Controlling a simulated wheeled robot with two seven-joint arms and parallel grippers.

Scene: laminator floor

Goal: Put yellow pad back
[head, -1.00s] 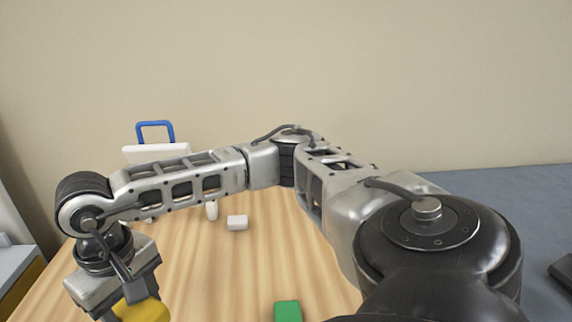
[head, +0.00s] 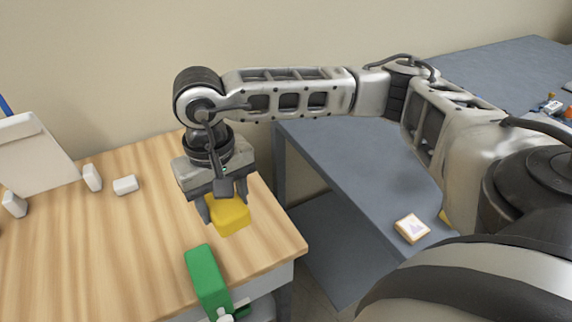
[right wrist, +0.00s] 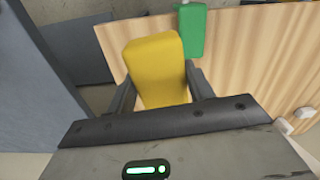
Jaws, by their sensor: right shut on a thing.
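The yellow pad (head: 229,216) is a rounded yellow block. My right gripper (head: 223,206) is shut on it and holds it over the right part of the wooden table, just behind a green block. In the right wrist view the yellow pad (right wrist: 156,70) stands out between the two dark fingers, its far end free. The gripper hides part of its top in the head view. I cannot tell for certain how high it is above the tabletop. My left gripper is not in view.
The green block (head: 207,281) lies near the wooden table's (head: 120,245) right front. Small white blocks (head: 125,185) and a white panel (head: 35,155) stand at left. A blue-grey table (head: 345,165) at right bears a square white-topped item (head: 411,228). A gap separates the tables.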

